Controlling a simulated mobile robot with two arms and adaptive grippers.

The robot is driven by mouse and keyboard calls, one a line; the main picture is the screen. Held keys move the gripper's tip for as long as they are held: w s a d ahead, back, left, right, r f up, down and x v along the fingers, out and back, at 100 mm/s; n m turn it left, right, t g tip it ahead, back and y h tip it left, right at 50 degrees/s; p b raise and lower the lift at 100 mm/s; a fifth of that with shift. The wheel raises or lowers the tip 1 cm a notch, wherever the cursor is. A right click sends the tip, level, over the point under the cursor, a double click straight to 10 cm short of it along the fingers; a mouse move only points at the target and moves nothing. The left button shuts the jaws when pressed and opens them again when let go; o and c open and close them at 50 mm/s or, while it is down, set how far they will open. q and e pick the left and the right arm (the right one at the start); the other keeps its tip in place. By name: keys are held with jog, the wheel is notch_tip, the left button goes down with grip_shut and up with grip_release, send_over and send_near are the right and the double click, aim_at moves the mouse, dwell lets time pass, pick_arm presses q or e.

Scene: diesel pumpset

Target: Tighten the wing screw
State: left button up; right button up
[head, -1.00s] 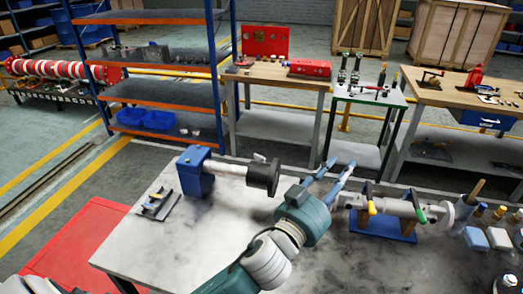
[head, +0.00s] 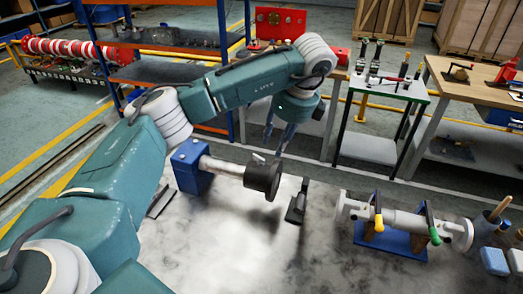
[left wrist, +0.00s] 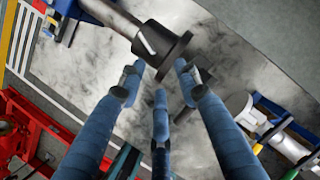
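The wing screw (head: 258,158) is a small pale metal piece on top of the black round coupling (head: 262,178). It also shows as a pale bar on the coupling in the left wrist view (left wrist: 148,41). The coupling sits on the end of a grey shaft (head: 222,166) that comes out of a blue block (head: 190,168). My left gripper (head: 277,150) points down just behind and above the coupling, near the wing screw. In the left wrist view its blue fingers (left wrist: 158,78) are spread and hold nothing. My right gripper is not in view.
A dark upright piece (head: 298,202) stands on the pale bench (head: 240,255), right of the coupling. A metal pipe assembly (head: 400,220) on a blue stand is further right. My left arm hides the bench's left part. Shelves and other benches stand behind.

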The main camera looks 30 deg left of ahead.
aim_at(256, 157)
pick_arm(q)
jog(key=shift+n+y, duration=0.5)
jog(key=a+f+p, duration=0.1)
jog(key=a+f, duration=0.2)
jog(key=a+f+p, duration=0.2)
jog(key=a+f, duration=0.1)
jog(key=f, duration=0.1)
jog(key=shift+a, duration=0.15)
jog(key=shift+w+a+f, duration=0.1)
jog(key=shift+f, duration=0.45)
grip_shut()
